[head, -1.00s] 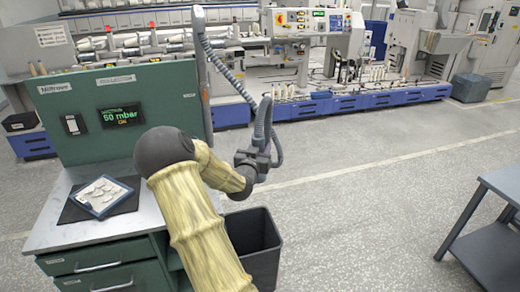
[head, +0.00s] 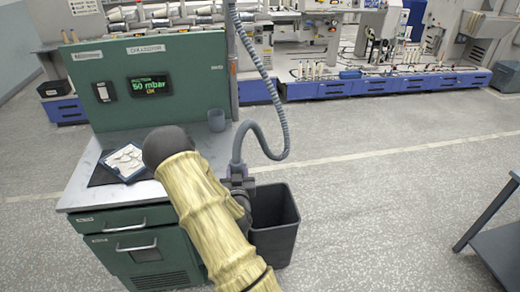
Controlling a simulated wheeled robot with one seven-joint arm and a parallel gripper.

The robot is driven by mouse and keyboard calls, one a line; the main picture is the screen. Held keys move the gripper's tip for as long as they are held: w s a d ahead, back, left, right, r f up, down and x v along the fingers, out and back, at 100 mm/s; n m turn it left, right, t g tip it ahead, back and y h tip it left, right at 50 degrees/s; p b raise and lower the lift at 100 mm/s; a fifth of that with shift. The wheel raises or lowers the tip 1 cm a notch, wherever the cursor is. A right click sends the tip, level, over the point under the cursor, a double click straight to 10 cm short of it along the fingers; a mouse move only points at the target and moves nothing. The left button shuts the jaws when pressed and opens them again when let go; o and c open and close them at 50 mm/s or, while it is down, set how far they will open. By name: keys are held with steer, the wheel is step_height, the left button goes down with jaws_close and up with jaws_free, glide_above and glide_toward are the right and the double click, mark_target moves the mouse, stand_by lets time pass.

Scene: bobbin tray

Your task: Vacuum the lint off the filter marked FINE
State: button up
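A flat filter (head: 125,160) with a blue frame and white face lies on a dark mat (head: 100,178) on the bench top. Pale grey lint clumps show on its face. I cannot read any FINE marking. My gripper (head: 238,184) is at the right edge of the bench, beside the bin and to the right of the filter. It appears shut on the end of the grey suction hose (head: 284,130), which loops up to a post. The hose's nozzle tip is hidden, and my arm covers part of the bench.
A green panel (head: 190,75) behind the bench has a display reading 50 mbar. A grey cup (head: 216,120) stands at the bench's back right. A dark bin (head: 283,238) stands on the floor. A dark table (head: 497,240) is at right; open floor lies between.

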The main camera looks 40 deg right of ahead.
steer(key=w+a+f+n+t+y, duration=0.1)
steer(key=w+a+f+n+y, duration=0.1)
steer(key=a+f+y, duration=0.3)
steer(key=w+a+f+n+t+y, duration=0.2)
steer(key=a+f+n+y, duration=0.3)
steer(key=a+f, duration=0.6)
steer(key=shift+a+f+y, duration=0.3)
steer(key=shift+a, duration=4)
steer(key=shift+w+a, duration=0.1)
steer(key=shift+w, duration=0.05)
